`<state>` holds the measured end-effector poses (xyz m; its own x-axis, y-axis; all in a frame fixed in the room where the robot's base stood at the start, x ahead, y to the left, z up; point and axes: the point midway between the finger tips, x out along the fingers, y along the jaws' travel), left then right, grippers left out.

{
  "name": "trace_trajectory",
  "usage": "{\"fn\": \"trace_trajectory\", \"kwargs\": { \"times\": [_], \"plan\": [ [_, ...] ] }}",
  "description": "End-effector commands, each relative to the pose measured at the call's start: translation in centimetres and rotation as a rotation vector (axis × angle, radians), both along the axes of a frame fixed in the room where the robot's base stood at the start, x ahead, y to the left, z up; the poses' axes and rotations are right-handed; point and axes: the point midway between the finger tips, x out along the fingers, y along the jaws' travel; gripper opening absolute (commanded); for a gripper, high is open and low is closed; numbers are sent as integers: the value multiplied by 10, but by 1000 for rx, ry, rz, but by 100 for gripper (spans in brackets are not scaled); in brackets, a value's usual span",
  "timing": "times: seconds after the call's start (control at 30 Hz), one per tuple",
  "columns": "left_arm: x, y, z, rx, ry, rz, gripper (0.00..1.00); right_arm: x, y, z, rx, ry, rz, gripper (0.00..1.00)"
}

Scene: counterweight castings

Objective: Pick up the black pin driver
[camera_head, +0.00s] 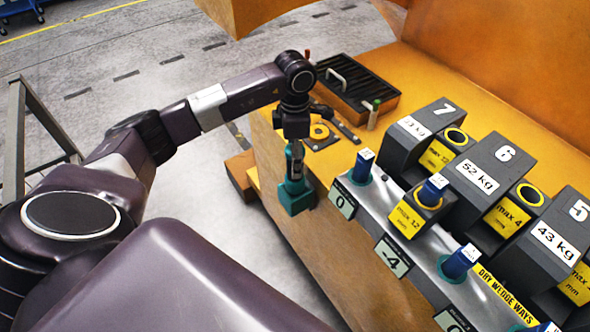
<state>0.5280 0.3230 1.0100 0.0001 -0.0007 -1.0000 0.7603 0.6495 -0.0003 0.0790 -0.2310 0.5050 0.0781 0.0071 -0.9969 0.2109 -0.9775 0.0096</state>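My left arm reaches from the left to the near left corner of the orange workbench (375,140). Its wrist points down, and my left gripper (294,150) is at the bench edge, seen from behind. A teal piece with a pale middle (295,195) shows directly below the wrist; I cannot tell whether it is held or fixed to the bench. Its fingers cannot be made out. A dark, slim tool-like item (343,129) lies on the bench just right of the wrist, partly hidden; I cannot tell whether it is the black pin driver. My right gripper is not in view.
A black ribbed tray (368,88) and a green-topped pin (374,114) are behind. Grey numbered castings (478,182) and a grey rail (405,240) with blue-topped pins (363,166) crowd the right. An orange overhang (250,12) is above.

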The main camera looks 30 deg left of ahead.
Motion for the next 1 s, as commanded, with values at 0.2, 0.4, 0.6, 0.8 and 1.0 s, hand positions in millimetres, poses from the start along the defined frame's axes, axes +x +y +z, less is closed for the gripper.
{"fn": "trace_trajectory", "kwargs": {
  "times": [0.2, 0.4, 0.6, 0.8, 1.0],
  "plan": [
    [0, 0, -21, 0, 1, 1, 53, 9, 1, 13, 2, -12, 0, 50],
    [0, 0, -23, 1, -1, 1, 53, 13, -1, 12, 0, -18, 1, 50],
    [0, 0, -23, 1, -1, 1, 34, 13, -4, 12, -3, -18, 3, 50],
    [0, 0, -22, 1, -1, 1, 12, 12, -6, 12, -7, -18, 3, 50],
    [0, 0, -22, 1, -1, 1, 0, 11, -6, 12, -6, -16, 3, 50]
  ]
}}
